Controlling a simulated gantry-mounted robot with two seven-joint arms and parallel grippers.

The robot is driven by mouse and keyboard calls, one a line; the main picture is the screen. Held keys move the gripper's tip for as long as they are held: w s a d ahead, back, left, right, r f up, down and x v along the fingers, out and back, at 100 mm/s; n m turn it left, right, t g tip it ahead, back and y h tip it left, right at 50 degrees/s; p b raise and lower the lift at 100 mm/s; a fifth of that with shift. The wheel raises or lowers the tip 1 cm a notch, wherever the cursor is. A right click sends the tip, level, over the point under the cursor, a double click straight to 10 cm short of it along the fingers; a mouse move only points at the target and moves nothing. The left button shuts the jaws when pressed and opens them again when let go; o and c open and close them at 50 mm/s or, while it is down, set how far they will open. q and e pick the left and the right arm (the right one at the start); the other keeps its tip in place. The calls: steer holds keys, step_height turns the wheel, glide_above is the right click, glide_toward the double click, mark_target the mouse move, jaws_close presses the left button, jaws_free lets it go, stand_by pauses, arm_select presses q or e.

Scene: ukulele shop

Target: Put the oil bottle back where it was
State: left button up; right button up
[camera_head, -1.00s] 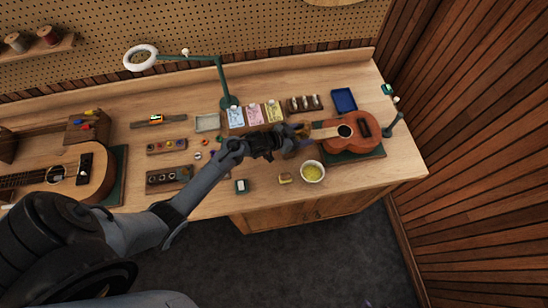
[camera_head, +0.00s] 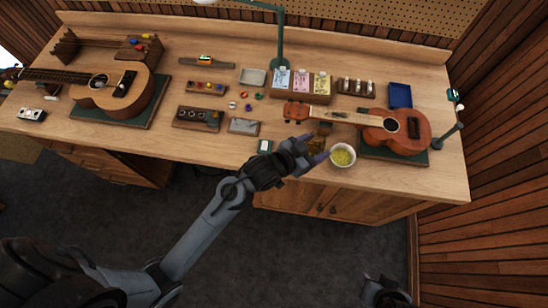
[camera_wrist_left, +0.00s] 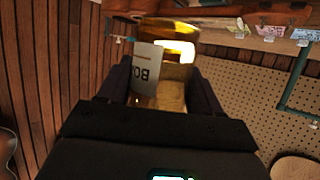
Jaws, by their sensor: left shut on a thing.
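The oil bottle, clear amber with a pale label, is held in my left gripper. In the left wrist view the bottle (camera_wrist_left: 174,62) stands between the two dark fingers (camera_wrist_left: 165,88), with part of its label readable. In the head view my left gripper (camera_head: 316,154) is shut on it above the front of the bench, just left of the white bowl. Only a small amber part of the bottle (camera_head: 318,143) shows there, the rest hidden by the fingers. My right gripper (camera_head: 386,292) shows partly at the bottom edge, low and away from the bench; its jaws are unclear.
A white bowl with yellow contents (camera_head: 342,156) and a ukulele (camera_head: 398,128) on a green mat are close to the right. A card box (camera_head: 300,97), blue tray (camera_head: 400,95) and lamp (camera_head: 279,45) stand behind. Small parts and trays lie to the left.

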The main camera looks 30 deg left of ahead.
arm_select(q)
steer(key=shift+s+d+f, duration=0.4)
steer(key=shift+s+f, duration=0.1)
steer(key=shift+f, duration=0.3)
steer(key=shift+f+b, duration=0.35)
steer(key=shift+b, duration=0.05)
steer(key=w+a+f, duration=0.1)
steer(key=a+f, duration=0.2)
steer(key=w+a+f+p, duration=0.1)
steer(key=w+a+f, duration=0.1)
steer(key=a+f, duration=0.1)
steer(key=w+a+f+p, duration=0.1)
steer(key=w+a+f, duration=0.1)
steer(key=a+f, duration=0.2)
steer(key=shift+w+f, duration=0.2)
steer(key=shift+f, duration=0.65)
arm_select(e)
steer(key=shift+a+r, duration=0.25)
steer(key=shift+r, duration=0.2)
arm_select(q)
steer(key=shift+f, duration=0.1)
arm_select(e)
steer(key=shift+f, duration=0.1)
arm_select(q)
steer(key=o, duration=1.2)
